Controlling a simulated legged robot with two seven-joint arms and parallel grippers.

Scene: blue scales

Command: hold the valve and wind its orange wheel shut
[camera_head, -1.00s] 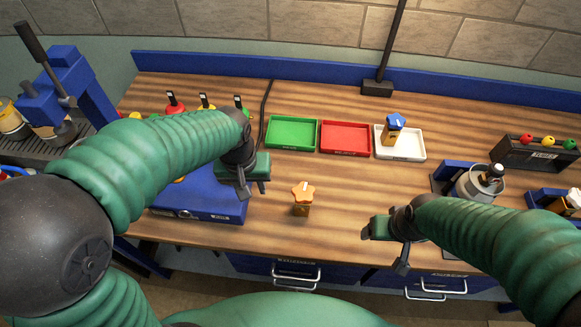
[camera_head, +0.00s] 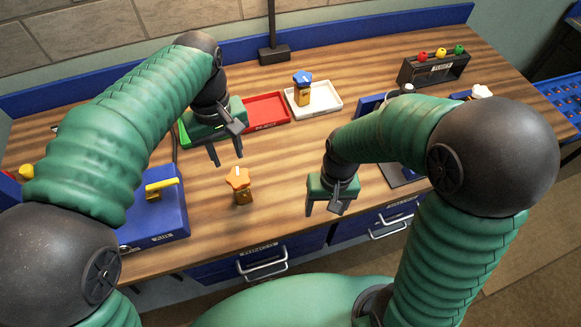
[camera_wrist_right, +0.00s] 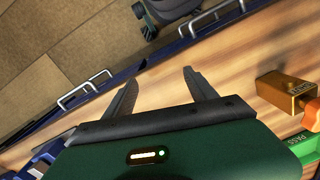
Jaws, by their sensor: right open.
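The valve has a brass body (camera_head: 243,197) and an orange star-shaped wheel (camera_head: 238,178) on top. It stands upright on the wooden bench. In the right wrist view its brass body (camera_wrist_right: 287,91) shows at the right edge, with a bit of orange beside it. My left gripper (camera_head: 226,160) is open and empty, fingers down, just behind and above the wheel; I see no contact. My right gripper (camera_head: 324,211) is open and empty, to the right of the valve near the bench's front edge. Its fingers also show in the right wrist view (camera_wrist_right: 161,88), apart with nothing between.
A blue-wheeled valve (camera_head: 302,92) stands in the white tray (camera_head: 328,103) behind. The red tray (camera_head: 268,108) is beside it; the green tray (camera_head: 183,134) is partly hidden by my left arm. A blue box (camera_head: 160,218) stands left. Drawer handles (camera_head: 263,267) jut out in front.

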